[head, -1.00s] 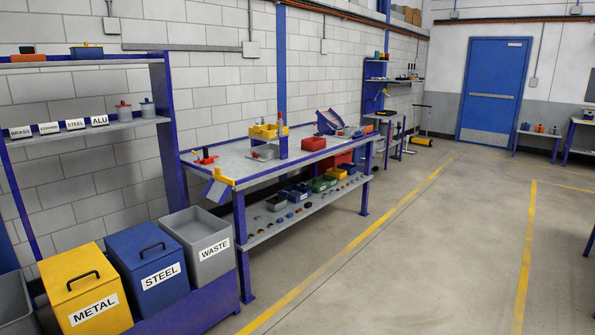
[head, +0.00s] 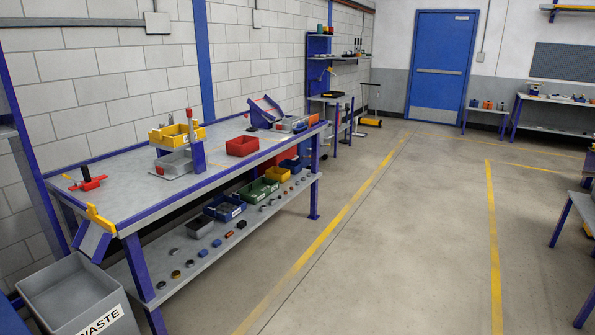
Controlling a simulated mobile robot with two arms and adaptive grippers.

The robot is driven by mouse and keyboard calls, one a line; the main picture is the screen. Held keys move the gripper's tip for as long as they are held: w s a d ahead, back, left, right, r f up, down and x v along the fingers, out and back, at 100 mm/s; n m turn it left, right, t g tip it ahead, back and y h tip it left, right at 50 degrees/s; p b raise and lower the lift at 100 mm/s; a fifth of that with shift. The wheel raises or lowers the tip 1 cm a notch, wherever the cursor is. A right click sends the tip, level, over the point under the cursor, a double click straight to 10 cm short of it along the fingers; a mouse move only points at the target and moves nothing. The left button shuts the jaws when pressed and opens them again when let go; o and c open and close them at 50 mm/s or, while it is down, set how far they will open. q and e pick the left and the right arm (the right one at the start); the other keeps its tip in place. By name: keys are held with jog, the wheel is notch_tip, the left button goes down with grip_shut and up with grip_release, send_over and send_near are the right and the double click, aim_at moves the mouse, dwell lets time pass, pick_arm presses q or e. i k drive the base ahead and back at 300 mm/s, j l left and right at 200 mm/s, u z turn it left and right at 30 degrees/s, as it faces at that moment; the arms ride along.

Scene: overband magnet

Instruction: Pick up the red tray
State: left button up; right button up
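A red tray (head: 242,146) sits on top of the grey workbench (head: 125,193) with blue edging, towards its far half. It is a shallow open box and stands apart from the yellow tray to its left. Another red container (head: 248,190), partly hidden, is under the bench top behind the lower shelf's bins. Neither of my grippers shows in the head view.
A yellow tray (head: 166,134) on a stand and a red clamp (head: 88,181) are on the bench. A blue tilted box (head: 262,112) lies beyond the red tray. A grey waste bin (head: 62,287) stands at the near end. The floor (head: 400,230) right of the bench is clear.

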aim_at(243, 146)
jog(key=i+u, duration=0.1)
jog(key=i, duration=0.45)
jog(key=i+l, duration=0.1)
jog(key=i, duration=0.45)
jog(key=i+u, duration=0.15)
jog(key=i, duration=0.4)
jog(key=i+l, duration=0.2)
jog(key=i, duration=0.3)
jog(key=u, duration=0.05)
